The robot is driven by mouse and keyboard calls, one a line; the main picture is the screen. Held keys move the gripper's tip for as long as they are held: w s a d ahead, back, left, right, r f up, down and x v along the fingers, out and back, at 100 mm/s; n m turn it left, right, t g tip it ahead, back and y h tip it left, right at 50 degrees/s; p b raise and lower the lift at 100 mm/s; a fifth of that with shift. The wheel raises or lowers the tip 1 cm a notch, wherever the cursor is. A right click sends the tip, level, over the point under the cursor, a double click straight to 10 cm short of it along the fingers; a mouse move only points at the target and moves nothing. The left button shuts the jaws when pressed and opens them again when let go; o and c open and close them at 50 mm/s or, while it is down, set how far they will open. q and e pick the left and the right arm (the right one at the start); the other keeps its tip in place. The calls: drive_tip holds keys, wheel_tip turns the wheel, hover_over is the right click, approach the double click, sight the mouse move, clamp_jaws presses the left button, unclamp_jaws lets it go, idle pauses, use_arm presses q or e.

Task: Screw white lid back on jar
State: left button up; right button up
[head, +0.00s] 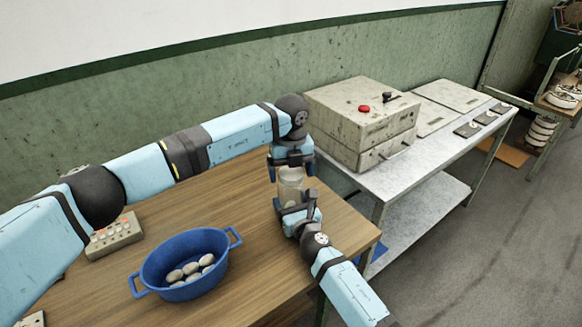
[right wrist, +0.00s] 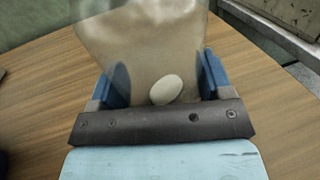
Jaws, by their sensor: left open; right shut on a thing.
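The jar (head: 290,186) stands upright near the right end of the wooden table, see-through with a brownish tint. My right gripper (head: 292,204) is shut on it from the near side. In the right wrist view the jar (right wrist: 140,50) fills the space between the two blue fingers, and a white oval cocoon (right wrist: 166,89) shows at its lower part. My left gripper (head: 291,168) points down right over the jar's top and is open. The white lid cannot be made out; the left gripper covers the jar's mouth.
A blue basin (head: 154,271) with several white cocoons stands on the wooden table (head: 245,200) at front left. A button panel (head: 114,238) lies behind it. A worn metal box (head: 350,115) with a red button stands on the grey bench to the right. The table between basin and jar is clear.

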use_arm(q)
drive_tip(key=shift+c, duration=0.4)
drive_tip(key=c, duration=0.9)
drive_tip(key=shift+o, duration=0.2)
drive_tip(key=m, duration=1.3)
drive_tip(key=shift+m, duration=0.4)
drive_tip(key=m, duration=0.4)
drive_tip(key=o, duration=1)
